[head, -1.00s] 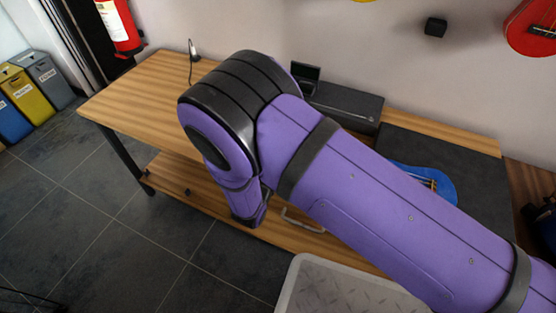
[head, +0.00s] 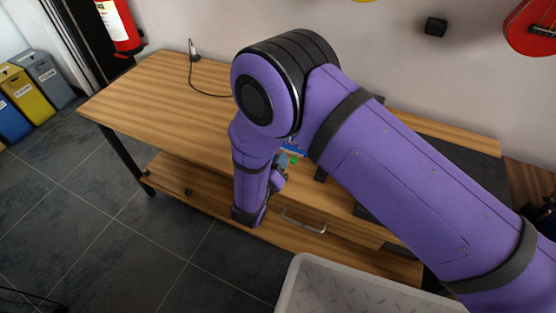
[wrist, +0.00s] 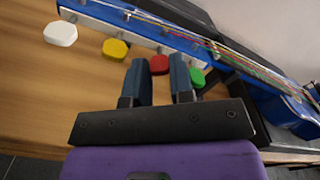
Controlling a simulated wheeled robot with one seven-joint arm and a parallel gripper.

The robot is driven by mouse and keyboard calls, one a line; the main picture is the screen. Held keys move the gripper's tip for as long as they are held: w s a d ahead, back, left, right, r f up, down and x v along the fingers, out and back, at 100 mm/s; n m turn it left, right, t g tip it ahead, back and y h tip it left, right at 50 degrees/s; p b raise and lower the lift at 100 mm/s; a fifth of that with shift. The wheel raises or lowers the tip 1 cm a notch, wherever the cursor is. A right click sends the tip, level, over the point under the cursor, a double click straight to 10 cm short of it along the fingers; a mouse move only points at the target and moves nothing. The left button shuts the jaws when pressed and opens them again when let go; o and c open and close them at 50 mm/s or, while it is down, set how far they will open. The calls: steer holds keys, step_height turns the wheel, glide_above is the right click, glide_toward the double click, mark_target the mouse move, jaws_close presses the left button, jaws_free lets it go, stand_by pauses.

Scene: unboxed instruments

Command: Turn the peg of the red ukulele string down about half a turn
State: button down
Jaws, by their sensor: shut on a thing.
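The blue ukulele (wrist: 285,108) lies with its headstock across the top of the wrist view. Coloured strings run along it. White (wrist: 60,33), yellow (wrist: 115,48), red (wrist: 159,64) and green (wrist: 197,77) pegs stick out along its near edge. My gripper (wrist: 159,70) has its two dark fingers on either side of the red peg and is shut on it. The green peg is just right of the right finger. In the head view, my arm hides most of the ukulele; a bit of blue headstock (head: 296,148) shows beside my wrist.
The wooden workbench (head: 150,95) is mostly clear on its left, with a cable (head: 207,92) at the back. A grey bin or tray (head: 300,285) stands in front. A red ukulele (head: 530,30) hangs on the wall.

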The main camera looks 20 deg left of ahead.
steer(key=m, duration=0.6)
steer(key=shift+m, duration=0.4)
stand_by(0.4)
steer(key=c, duration=1.3)
jaws_free()
steer(key=shift+o, duration=0.2)
steer(key=s, duration=1)
steer(key=shift+s+a, duration=0.4)
steer(key=shift+a, duration=0.05)
